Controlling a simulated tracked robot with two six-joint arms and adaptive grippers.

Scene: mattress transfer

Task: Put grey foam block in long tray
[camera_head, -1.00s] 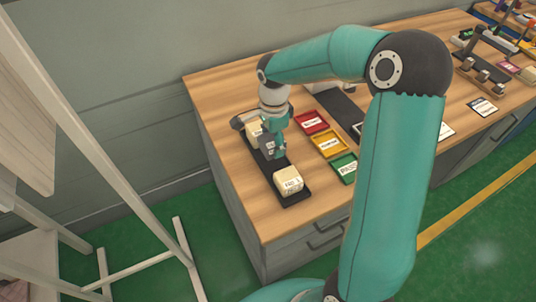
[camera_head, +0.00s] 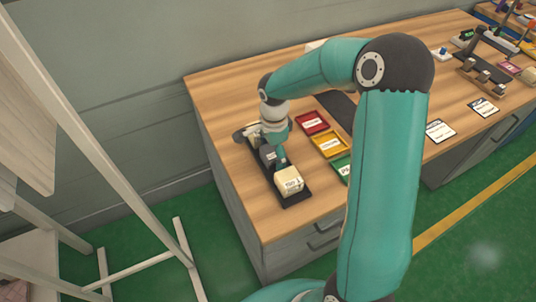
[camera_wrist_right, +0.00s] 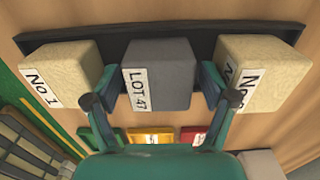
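The grey foam block (camera_head: 267,154), labelled "LOT 47", is in the long dark tray (camera_head: 299,197), between two cream blocks. In the right wrist view the grey block (camera_wrist_right: 160,75) is in the middle, in front of the tray's dark far wall (camera_wrist_right: 165,32). My right gripper (camera_wrist_right: 163,88) is open, with one finger on each side of the grey block. A gap shows at the right finger; the left finger is close to the block, and contact is unclear. My left gripper is not in view.
A near cream block (camera_head: 288,180) and a far cream block (camera_head: 253,131) flank the grey one closely. Red (camera_head: 312,122), yellow (camera_head: 330,145) and green (camera_head: 342,167) labelled trays lie to the right. My right arm hides part of the bench.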

